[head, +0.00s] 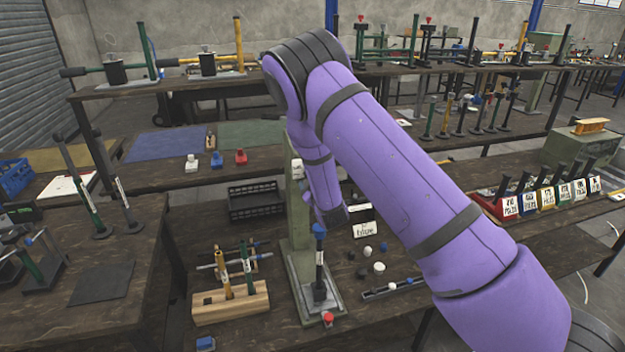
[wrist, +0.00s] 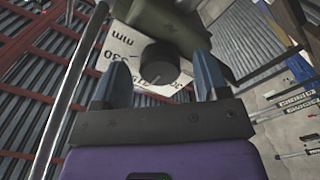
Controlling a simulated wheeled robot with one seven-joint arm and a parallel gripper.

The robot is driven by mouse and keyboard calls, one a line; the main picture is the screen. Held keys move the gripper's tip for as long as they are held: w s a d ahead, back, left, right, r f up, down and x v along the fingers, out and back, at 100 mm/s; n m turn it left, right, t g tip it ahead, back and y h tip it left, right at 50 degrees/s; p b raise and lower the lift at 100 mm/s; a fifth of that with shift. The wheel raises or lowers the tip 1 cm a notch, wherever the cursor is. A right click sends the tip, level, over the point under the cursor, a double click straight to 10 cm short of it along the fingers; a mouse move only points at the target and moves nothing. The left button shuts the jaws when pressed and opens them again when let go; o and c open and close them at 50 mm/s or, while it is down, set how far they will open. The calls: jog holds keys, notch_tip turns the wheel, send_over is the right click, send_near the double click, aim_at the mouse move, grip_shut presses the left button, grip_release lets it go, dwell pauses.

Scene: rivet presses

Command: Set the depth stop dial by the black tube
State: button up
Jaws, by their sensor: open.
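In the wrist view, a dark round dial knob (wrist: 158,64) stands in front of a pale scale plate (wrist: 122,45) marked with numbers and "mm". My gripper (wrist: 157,68) is open, with one blue-grey finger on each side of the knob. I cannot tell whether either finger touches it. In the head view, my arm and hand hide the dial at the olive-green press (head: 297,215). A dark upright tube with a blue top and a white label (head: 320,270) stands at the press base. I cannot tell which tube the task calls black.
A wooden rack (head: 232,306) with coloured tubes stands left of the press. A black crate (head: 254,201) is behind it. White and dark knobs (head: 379,267) lie to the right, and labelled bins (head: 545,197) stand farther right. An olive cylindrical part (wrist: 185,25) lies just beyond the dial.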

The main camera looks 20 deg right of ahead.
jog(key=s, duration=1)
jog(key=shift+s, duration=0.35)
